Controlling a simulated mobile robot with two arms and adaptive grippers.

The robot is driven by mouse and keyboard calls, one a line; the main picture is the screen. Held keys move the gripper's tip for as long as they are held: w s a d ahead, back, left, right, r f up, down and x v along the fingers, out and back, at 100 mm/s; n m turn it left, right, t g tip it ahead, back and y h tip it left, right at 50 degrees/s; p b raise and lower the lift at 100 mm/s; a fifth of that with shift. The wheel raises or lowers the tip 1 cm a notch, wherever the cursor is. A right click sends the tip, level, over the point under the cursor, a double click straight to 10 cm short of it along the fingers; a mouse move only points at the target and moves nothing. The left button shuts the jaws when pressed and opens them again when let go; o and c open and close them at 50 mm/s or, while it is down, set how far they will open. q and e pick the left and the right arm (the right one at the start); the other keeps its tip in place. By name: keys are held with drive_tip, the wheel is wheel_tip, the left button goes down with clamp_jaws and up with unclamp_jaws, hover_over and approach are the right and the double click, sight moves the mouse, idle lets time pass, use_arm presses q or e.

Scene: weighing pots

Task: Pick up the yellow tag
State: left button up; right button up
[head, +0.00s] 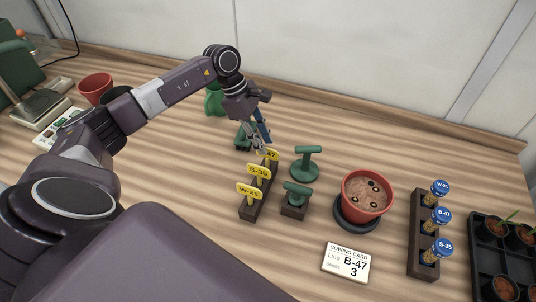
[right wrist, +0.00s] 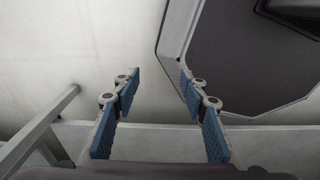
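Three yellow tags stand upright in a dark wooden rack (head: 259,207) in the head view: the W-21 tag (head: 249,192) in front, the S-35 tag (head: 259,171) in the middle, and the rear tag (head: 272,155), of which I read "47". My left gripper (head: 263,149) points down at the rear tag, its fingertips at or just above it and hiding part of it. I cannot tell whether it touches the tag or how far the fingers are apart. My right gripper (right wrist: 160,85) is open and empty in the right wrist view, away from the table things.
A white sowing card (head: 346,263) reads B-47, 3. A red pot (head: 367,195) with soil stands on a dark saucer. Green-handled tools (head: 305,165) stand beside the tag rack. A rack of blue-capped vials (head: 418,232) and a black seedling tray (head: 483,255) are at right.

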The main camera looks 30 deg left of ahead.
sight(267, 148)
use_arm(q)
drive_tip(key=shift+p+x, duration=0.4)
drive_tip(key=shift+x, duration=0.85)
drive_tip(key=shift+w+d+f, duration=0.1)
drive_tip(key=shift+d+f, duration=0.1)
drive_tip(key=shift+f, duration=0.2)
clamp_jaws()
use_arm(e)
drive_tip(key=shift+w+d+r, duration=0.1)
drive_tip(key=shift+w+r, duration=0.7)
